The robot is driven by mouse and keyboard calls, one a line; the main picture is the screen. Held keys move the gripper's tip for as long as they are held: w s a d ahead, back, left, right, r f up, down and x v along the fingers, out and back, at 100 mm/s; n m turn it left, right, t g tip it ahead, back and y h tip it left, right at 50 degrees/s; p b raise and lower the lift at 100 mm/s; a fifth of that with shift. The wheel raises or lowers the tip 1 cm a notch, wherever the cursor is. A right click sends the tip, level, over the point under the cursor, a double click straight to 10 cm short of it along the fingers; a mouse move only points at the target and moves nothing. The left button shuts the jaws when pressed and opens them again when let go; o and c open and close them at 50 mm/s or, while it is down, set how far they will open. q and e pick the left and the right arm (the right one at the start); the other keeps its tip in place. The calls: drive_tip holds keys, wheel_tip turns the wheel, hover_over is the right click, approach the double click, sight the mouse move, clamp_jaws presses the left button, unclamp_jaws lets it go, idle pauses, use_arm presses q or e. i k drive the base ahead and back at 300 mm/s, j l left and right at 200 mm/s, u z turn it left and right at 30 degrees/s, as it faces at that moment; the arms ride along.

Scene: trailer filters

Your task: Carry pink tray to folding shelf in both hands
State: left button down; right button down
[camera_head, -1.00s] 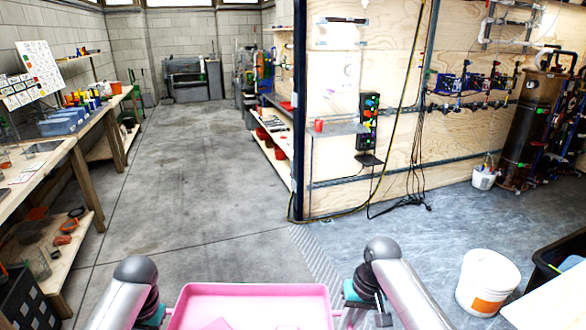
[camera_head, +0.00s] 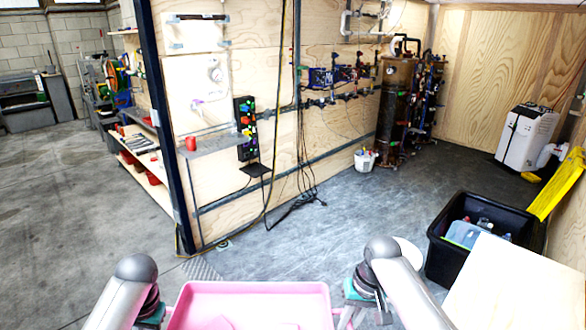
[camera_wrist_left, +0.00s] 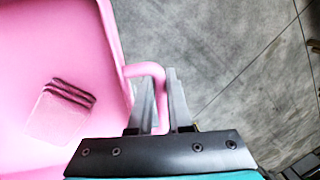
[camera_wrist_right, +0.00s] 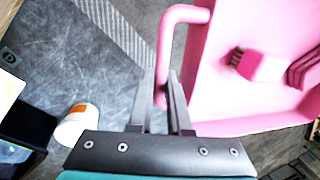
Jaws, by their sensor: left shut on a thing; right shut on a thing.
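The pink tray (camera_head: 250,290) is in front of me at the bottom of the head view, and its near part is cut off. My left gripper (camera_wrist_left: 160,88) is shut on the tray's left handle (camera_wrist_left: 150,70). My right gripper (camera_wrist_right: 161,85) is shut on its right handle (camera_wrist_right: 185,14). Pink pieces with dark edges lie in the tray, one in the left wrist view (camera_wrist_left: 62,110) and others in the right wrist view (camera_wrist_right: 262,66). A small grey shelf (camera_head: 213,144) with a red cup sits on the plywood wall; I cannot tell if it is the folding shelf.
A black crate (camera_head: 440,255) with bottles and a pale board (camera_head: 510,290) stand at right. A white bucket (camera_wrist_right: 76,124) is beside my right arm. A dark post (camera_head: 165,120) ends the plywood wall.

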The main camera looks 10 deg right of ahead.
sight(520, 295)
drive_tip(key=i+z, duration=0.3)
drive_tip(key=i, duration=0.2)
drive_tip(key=i+z, duration=0.25)
drive_tip(key=i, duration=0.25)
drive_tip(key=i+j+z, duration=0.1)
drive_tip(key=i+z, duration=0.35)
drive_tip(key=i, duration=0.45)
drive_tip(key=i+z, duration=0.95)
drive_tip(key=z, duration=0.15)
drive_tip(key=i+j+z, duration=0.15)
drive_tip(key=z, duration=2)
